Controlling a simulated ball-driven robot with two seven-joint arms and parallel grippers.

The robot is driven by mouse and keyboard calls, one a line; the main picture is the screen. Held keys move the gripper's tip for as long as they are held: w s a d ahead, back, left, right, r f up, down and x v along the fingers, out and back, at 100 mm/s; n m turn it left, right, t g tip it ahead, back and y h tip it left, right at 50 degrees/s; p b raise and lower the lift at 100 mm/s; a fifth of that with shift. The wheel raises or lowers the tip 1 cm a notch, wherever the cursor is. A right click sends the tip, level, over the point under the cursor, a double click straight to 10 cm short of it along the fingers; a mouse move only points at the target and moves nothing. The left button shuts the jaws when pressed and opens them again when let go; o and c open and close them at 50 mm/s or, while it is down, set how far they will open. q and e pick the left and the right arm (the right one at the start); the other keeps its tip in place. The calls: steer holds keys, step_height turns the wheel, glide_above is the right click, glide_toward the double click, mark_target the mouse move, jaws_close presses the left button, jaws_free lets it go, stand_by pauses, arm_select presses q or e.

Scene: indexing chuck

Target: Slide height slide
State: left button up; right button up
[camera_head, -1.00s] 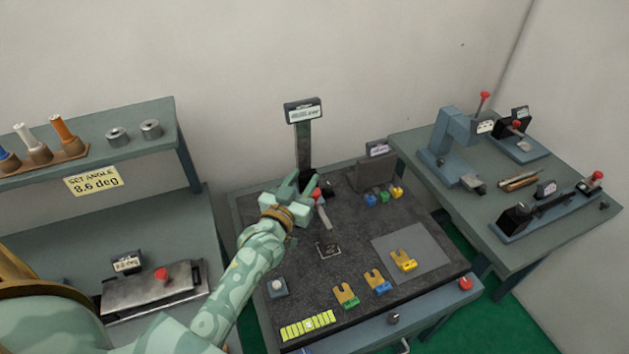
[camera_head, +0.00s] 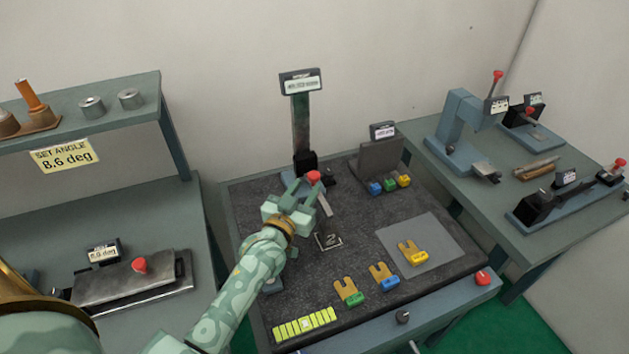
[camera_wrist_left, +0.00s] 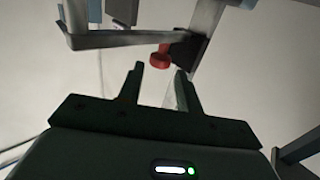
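The height gauge stands at the back of the dark work mat, with an upright column (camera_head: 302,125) and a display (camera_head: 300,84) on top. Its dark slide (camera_head: 305,163) is low on the column and carries a red knob (camera_head: 314,176). My left gripper (camera_head: 306,188) is at the knob, and its fingers are apart. In the left wrist view the knob (camera_wrist_left: 160,60) shows just beyond the open fingertips (camera_wrist_left: 159,70), roughly in line with the gap. I cannot tell whether they touch. A flat arm (camera_wrist_left: 120,40) sticks out beside it. My right gripper is out of view.
Forked gauges, including a yellow one (camera_head: 412,254), lie on the mat at right front. A grey holder (camera_head: 381,157) with small coloured blocks stands right of the column. A side bench (camera_head: 590,225) with instruments is at right, and a shelf (camera_head: 95,120) at left.

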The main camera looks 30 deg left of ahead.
mark_target(311, 179)
arm_select(q)
steer(key=w, duration=0.3)
steer(key=w+b, duration=0.1)
steer(key=w, duration=0.2)
steer(key=shift+a, duration=0.2)
steer(key=shift+s, duration=0.1)
steer(key=shift+r, duration=0.1)
steer(key=shift+c, duration=0.3)
jaws_close()
step_height(311, 179, up, 10)
steer(key=p, duration=1.1)
steer(key=shift+r, duration=0.25)
steer(key=shift+f, duration=0.1)
steer(key=shift+o, duration=0.3)
jaws_free()
steer(key=shift+f, duration=0.1)
